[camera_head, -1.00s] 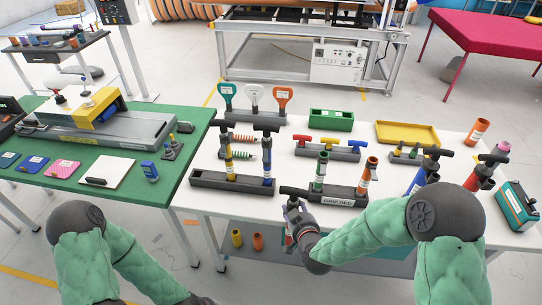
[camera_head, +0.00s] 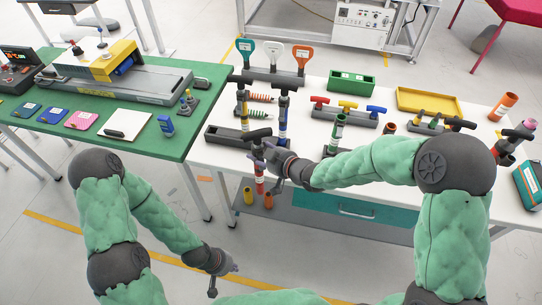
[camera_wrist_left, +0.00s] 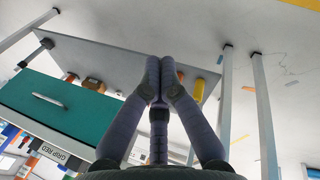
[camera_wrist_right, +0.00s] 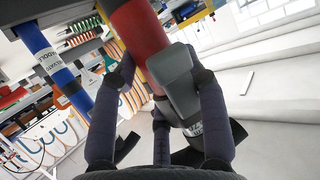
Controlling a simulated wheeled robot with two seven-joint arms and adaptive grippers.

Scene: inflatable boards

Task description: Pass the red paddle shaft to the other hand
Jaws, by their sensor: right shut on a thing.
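The red paddle shaft (camera_head: 259,171) hangs upright at the front edge of the white table, with a black T-handle on top and a white label low down. My right gripper (camera_head: 262,157) is shut around its upper part. In the right wrist view the red shaft (camera_wrist_right: 140,32) runs between my fingers, with a grey block against it. My left gripper (camera_head: 232,268) is lower, in front of the table, apart from the shaft. In the left wrist view its fingertips (camera_wrist_left: 160,67) meet with nothing between them. The shaft is not clear in that view.
The white table (camera_head: 215,152) bears a dark rack (camera_head: 225,133) with blue and yellow shafts, just behind the held shaft. A teal drawer (camera_head: 355,208) is under the table. A yellow cup (camera_head: 248,196) and an orange cup (camera_head: 268,201) stand below. The floor around my left gripper is clear.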

